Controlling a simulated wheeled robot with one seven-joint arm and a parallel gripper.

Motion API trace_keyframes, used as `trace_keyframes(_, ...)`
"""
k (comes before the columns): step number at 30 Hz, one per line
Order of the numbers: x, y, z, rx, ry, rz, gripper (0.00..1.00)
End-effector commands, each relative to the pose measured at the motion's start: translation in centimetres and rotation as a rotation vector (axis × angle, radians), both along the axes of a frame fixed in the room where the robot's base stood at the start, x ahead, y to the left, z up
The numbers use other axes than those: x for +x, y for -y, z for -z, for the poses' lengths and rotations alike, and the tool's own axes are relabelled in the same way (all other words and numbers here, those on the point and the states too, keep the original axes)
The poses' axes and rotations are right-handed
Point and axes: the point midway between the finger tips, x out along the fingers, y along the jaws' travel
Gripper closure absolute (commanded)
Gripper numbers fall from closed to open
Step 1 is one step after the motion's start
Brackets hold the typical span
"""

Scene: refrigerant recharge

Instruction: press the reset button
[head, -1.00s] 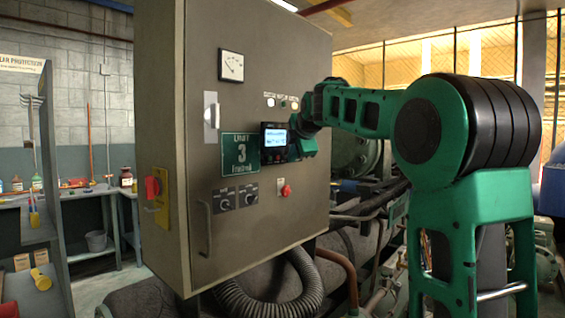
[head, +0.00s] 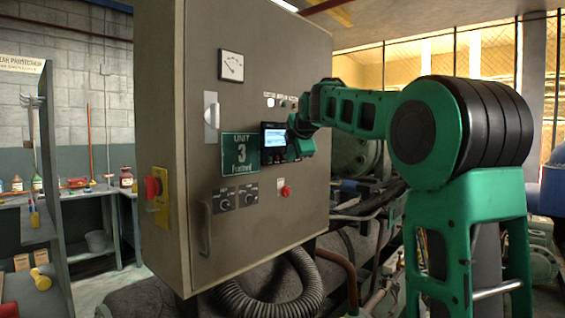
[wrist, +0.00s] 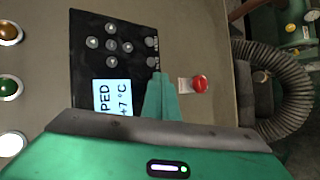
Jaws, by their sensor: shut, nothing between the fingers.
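The black controller (head: 273,140) with a lit blue-white display is on the grey cabinet door. In the wrist view the controller (wrist: 110,45) appears turned on its side, with "PED" and "+7 °C" readable on its display (wrist: 113,101). A cluster of round grey buttons (wrist: 110,45) and two more small buttons (wrist: 151,43) sit on its face; I cannot read which one is the reset button. My gripper (wrist: 163,80) is shut and empty, its tips in front of the controller's edge by the lower small button. It also shows in the head view (head: 298,150). I cannot tell whether it touches.
A red mushroom button (wrist: 200,84) is close to the fingertips; it also shows in the head view (head: 285,191). Indicator lamps (wrist: 9,86) line the other side. A red switch (head: 152,187) is on the cabinet's side. A corrugated hose (head: 268,300) hangs below.

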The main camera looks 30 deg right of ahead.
Motion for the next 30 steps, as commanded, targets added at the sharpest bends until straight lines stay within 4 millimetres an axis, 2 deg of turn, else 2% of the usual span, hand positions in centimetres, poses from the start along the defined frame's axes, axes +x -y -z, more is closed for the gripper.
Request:
trace_keyframes(8,-0.1,0.0,0.0,0.000,0.000,-0.001,1.00)
trace_keyframes(19,-1.4,0.5,0.0,0.001,0.000,-0.001,1.00)
trace_keyframes(30,-1.6,0.5,0.0,0.000,0.000,0.000,1.00)
